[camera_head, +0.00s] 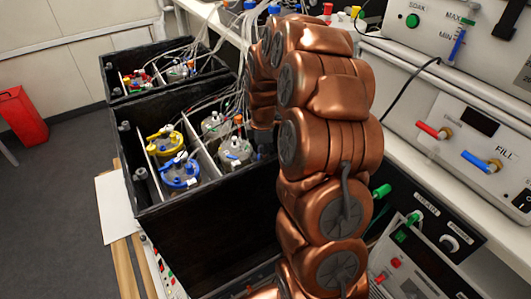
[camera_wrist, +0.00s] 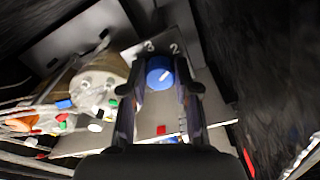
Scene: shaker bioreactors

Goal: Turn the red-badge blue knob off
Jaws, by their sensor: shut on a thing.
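In the wrist view a round blue knob (camera_wrist: 159,72) with a small white mark sits on a grey panel, below the printed digits 3 and 2. A red badge (camera_wrist: 161,130) shows on the panel lower in the picture, in line with the knob. My gripper (camera_wrist: 159,78) has one dark finger on each side of the blue knob and is shut on it. The white mark on the knob slants toward the upper right. In the head view my copper arm hides the gripper and I cannot make out this knob.
Wrist view: a glass vessel (camera_wrist: 98,88) with tubes and coloured caps stands close left of the fingers; a dark wall (camera_wrist: 255,60) is on the right. Head view: black open boxes (camera_head: 205,215) hold vessels; a bench with instruments (camera_head: 455,145) is at right.

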